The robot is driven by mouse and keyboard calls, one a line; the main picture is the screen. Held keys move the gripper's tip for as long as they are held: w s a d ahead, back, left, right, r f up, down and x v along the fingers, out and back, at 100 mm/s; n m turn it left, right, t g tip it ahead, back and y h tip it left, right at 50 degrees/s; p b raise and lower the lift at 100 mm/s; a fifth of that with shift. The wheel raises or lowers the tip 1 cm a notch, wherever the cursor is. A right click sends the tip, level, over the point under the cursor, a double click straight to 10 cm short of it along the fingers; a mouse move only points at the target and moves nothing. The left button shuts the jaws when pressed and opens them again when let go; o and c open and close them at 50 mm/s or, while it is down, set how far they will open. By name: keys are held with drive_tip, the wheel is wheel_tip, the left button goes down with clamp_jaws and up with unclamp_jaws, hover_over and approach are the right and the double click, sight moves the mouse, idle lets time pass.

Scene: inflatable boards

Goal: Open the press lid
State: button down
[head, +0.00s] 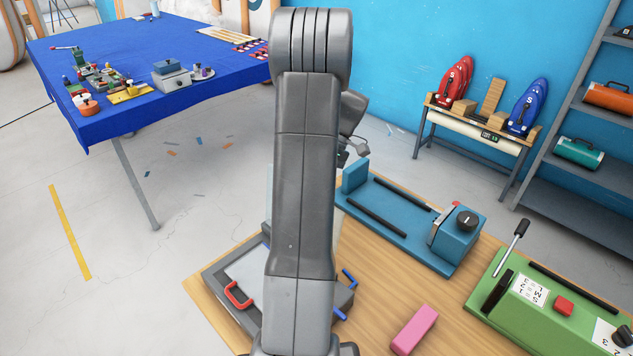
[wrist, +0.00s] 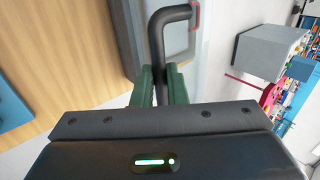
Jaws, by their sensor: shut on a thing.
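The press (head: 212,278) is a dark grey box with a light plate on the wooden table, low and left of centre in the head view. It has a red handle (head: 238,296) at its front left and blue clips (head: 349,277) at its right. My arm hides much of it. In the wrist view, my gripper (wrist: 163,72) has its green fingers shut on a dark bent bar handle (wrist: 158,38). A light grey panel (wrist: 182,40) lies behind the handle. My gripper is hidden in the head view. I cannot tell how far the lid is raised.
On the wooden table (head: 385,310) are a blue rail device (head: 395,225), a green device (head: 530,310) and a pink block (head: 414,329). A table with a blue cloth (head: 150,50) stands at back left, a shelf (head: 590,100) at right. Floor between is open.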

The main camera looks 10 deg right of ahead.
drive_tip(key=shift+w+d+y, duration=0.2)
drive_tip(key=shift+w+y, duration=0.1)
drive_tip(key=shift+w, duration=0.05)
idle(0.3)
drive_tip(key=c, duration=1.7)
unclamp_jaws()
drive_tip(key=shift+f, duration=0.1)
drive_tip(key=shift+o, duration=1.2)
drive_tip(key=shift+w+d+f, duration=0.2)
drive_tip(key=shift+w+d, duration=0.1)
drive_tip(key=shift+w, duration=0.05)
drive_tip(key=shift+s+a, duration=0.1)
drive_tip(key=shift+s+r, duration=0.1)
drive_tip(key=b+v, duration=0.1)
drive_tip(key=v, duration=0.6)
drive_tip(key=shift+w+b, duration=0.25)
drive_tip(key=shift+b, duration=0.1)
